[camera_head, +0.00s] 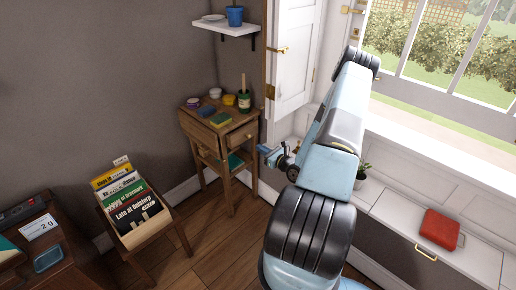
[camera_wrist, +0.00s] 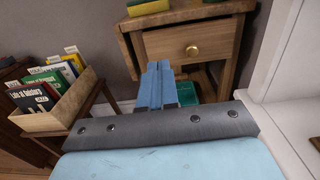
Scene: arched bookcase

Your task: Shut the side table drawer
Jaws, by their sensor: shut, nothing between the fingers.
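The wooden side table (camera_head: 201,127) stands against the wall, left of my arm in the head view. Its drawer (camera_head: 237,138) has a small brass knob and faces the window side. In the wrist view the drawer front (camera_wrist: 215,38) and its round knob (camera_wrist: 192,50) show just beyond my fingers. I cannot tell clearly how far the drawer stands out. My gripper (camera_head: 268,152) is shut and empty, in front of the table and to the right of it. Its blue fingers (camera_wrist: 157,70) point toward the table, below and left of the knob, with no clear contact.
A record crate (camera_head: 138,222) stands at the left. Floor (camera_head: 200,258) before the table is clear.

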